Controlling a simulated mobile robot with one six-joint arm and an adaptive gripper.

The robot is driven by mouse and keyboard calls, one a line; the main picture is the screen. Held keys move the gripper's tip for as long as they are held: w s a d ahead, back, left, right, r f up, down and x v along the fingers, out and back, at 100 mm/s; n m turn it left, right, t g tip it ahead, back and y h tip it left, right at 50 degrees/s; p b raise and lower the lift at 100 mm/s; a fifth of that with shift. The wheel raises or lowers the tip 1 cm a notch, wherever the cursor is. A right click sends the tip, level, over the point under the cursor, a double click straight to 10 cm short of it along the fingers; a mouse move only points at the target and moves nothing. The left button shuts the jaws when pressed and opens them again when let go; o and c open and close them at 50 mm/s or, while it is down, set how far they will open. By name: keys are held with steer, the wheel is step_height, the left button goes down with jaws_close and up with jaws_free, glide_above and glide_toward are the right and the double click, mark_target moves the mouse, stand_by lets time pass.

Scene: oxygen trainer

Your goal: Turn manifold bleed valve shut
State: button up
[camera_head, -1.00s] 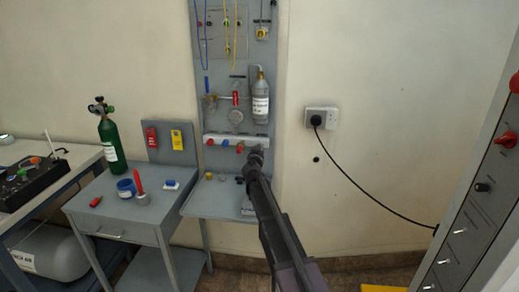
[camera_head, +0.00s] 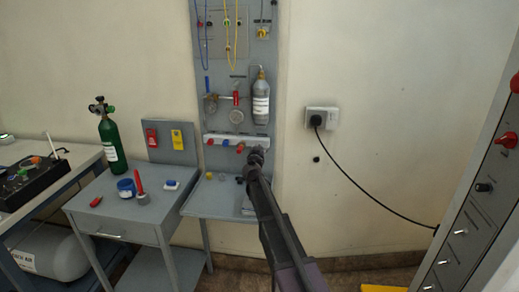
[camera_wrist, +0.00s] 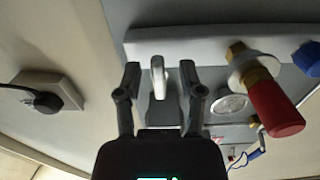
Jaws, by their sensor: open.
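The manifold is a white bar (camera_head: 222,138) on the grey wall panel, with red and blue knobs below it. It also shows in the wrist view (camera_wrist: 205,42). A pale lever-like handle (camera_wrist: 158,78) hangs from the bar in the wrist view, apparently the bleed valve. My gripper (camera_wrist: 160,72) is open, with one finger on each side of this handle. Small gaps show between handle and fingers. In the head view my gripper (camera_head: 257,153) is at the bar's right end and hides the handle.
A red knob on a brass stem (camera_wrist: 272,98) and a blue knob (camera_wrist: 308,58) are right of my fingers in the wrist view. A wall socket (camera_head: 321,119) with a black plug is to the right. A grey cylinder (camera_head: 261,100) hangs above. A small shelf (camera_head: 215,207) is below.

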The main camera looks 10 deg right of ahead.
steer(key=v, duration=1.1)
steer(key=shift+s, duration=0.35)
steer(key=shift+a, duration=0.15)
steer(key=s+d+f+m+g+h, duration=0.25)
steer(key=s+d+f+g, duration=0.25)
steer(key=s+d, duration=0.3)
steer(key=s+f+n+g+y, duration=0.2)
steer(key=s+f+g, duration=0.35)
steer(key=s, duration=0.35)
steer(key=s+f+n+g+y, duration=0.1)
steer(key=s+f+g+y, duration=0.25)
steer(key=s+f, duration=0.5)
steer(key=s+a+r+n+g+y, duration=0.1)
steer(key=s+a+n+g+y, duration=0.25)
steer(key=s, duration=0.55)
step_height(320, 180, up, 15)
steer(key=p, duration=1.5)
steer(key=shift+w+a+f+h, duration=0.2)
steer(key=shift+a+h, duration=0.1)
steer(key=shift+h, duration=0.15)
